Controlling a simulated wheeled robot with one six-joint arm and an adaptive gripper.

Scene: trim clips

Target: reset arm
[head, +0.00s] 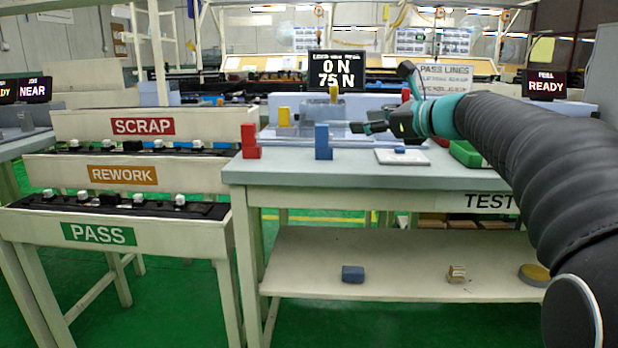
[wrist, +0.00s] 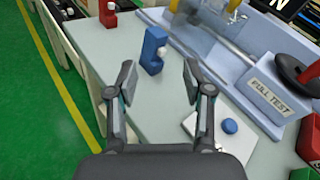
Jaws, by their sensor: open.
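My gripper (head: 380,127) is at the end of my black arm, above the test table (head: 300,174) in the head view. In the wrist view my gripper (wrist: 157,82) has its two fingers spread apart with nothing between them. Past the fingertips stands a blue L-shaped clip (wrist: 153,50), apart from the gripper. The blue clip (head: 323,142) also shows near the table's front edge in the head view. A red clip (head: 250,141) stands at the table's left corner.
A pull-test fixture (wrist: 235,60) stands behind the clips. A white plate (head: 402,157) with a blue button lies to the right. SCRAP, REWORK and PASS racks (head: 100,235) stand at the left. A display (head: 337,71) reads 0 N and 75 N.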

